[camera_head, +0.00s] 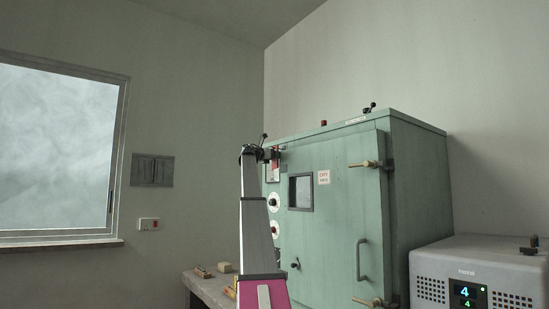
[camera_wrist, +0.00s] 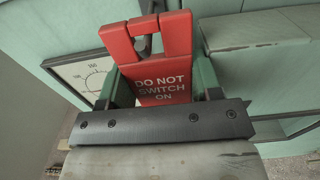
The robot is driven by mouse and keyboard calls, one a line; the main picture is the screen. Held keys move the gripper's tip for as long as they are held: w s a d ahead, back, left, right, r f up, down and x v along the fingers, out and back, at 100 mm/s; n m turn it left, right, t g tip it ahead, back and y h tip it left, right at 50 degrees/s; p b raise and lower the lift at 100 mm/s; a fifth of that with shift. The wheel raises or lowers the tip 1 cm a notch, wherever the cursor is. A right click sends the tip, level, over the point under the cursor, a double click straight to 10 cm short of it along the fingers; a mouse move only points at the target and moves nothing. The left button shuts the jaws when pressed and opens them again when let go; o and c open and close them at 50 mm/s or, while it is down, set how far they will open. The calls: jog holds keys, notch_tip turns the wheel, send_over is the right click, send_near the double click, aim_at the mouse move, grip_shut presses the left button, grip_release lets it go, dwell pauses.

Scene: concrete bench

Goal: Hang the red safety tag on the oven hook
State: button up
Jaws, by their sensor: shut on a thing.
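The red safety tag (camera_wrist: 165,78) reads "DO NOT SWITCH ON" and has an open loop at its top. In the wrist view it stands between the fingers of my gripper (camera_wrist: 160,92), which is shut on it. The loop is up against the oven's green front, but I cannot tell if it touches. The green oven (camera_head: 340,210) stands at the right of the head view, with my gripper (camera_head: 264,153) at its upper left front edge. I cannot make out the hook clearly; a small grey part shows through the tag's loop.
A white dial plate (camera_wrist: 85,75) is left of the tag in the wrist view. The oven door has a handle (camera_head: 360,260) and brass latches (camera_head: 366,164). A grey instrument (camera_head: 480,270) stands at right. Small blocks (camera_head: 203,272) lie on the bench at left.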

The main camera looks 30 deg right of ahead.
dwell(0.3)
jog(key=o, duration=1.1)
jog(key=shift+c, duration=0.2)
jog(key=shift+s, duration=0.15)
jog(key=shift+a+f, duration=0.1)
